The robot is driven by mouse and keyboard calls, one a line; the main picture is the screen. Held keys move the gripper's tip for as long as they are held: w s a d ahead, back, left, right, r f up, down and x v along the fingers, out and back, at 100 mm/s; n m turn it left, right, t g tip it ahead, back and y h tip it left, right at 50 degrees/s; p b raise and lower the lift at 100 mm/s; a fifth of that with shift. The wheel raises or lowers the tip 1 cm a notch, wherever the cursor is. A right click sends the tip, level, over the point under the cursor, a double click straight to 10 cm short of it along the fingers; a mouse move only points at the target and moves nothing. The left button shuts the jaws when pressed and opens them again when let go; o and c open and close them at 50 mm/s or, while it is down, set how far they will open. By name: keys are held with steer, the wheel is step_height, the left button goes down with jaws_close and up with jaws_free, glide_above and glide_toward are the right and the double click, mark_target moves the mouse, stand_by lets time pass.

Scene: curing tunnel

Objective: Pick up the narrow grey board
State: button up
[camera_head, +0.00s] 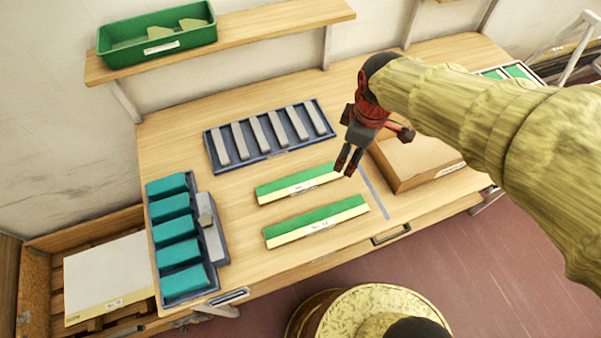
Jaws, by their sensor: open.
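A thin grey strip (375,195), the narrowest grey piece in view, lies flat on the wooden table between the green-topped pieces and the cardboard box. Several grey bars (258,137) lie side by side in a dark blue tray (273,154) further back. I cannot tell for certain which the task's board is. My gripper (347,172) points down over the table, just left of the strip's far end and in front of the box's left side. Its fingers are open, with nothing visible between them. It appears above the table, near the right end of the rear green-topped piece.
Two green-topped pieces (315,220) lie left of the strip. A cardboard box (415,160) stands right of it. A rack of teal blocks (174,228) with a grey piece beside it is at left. A green bin (157,33) sits on a shelf (262,30) above.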

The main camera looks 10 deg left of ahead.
mark_target(302, 180)
steer(key=a+f+n, duration=0.3)
steer(key=a+f, duration=0.1)
steer(key=a+f+n+g+p, duration=0.1)
steer(key=a+f+n, duration=0.2)
steer(key=f, duration=0.1)
steer(key=w+a+f+n+p, duration=0.1)
steer(key=a+f+n, duration=0.2)
steer(key=a+f, duration=0.1)
steer(key=shift+a+f+g+h, duration=0.15)
steer(key=shift+a+g+h, duration=0.15)
steer(key=shift+a+g, duration=0.1)
steer(key=f, duration=0.2)
steer(key=f+b, duration=0.1)
steer(key=f, duration=0.2)
steer(key=shift+s+f+b, duration=0.3)
steer(key=shift+f, duration=0.05)
steer(key=c, duration=0.4)
steer(key=c, duration=0.9)
steer(key=shift+r, duration=0.15)
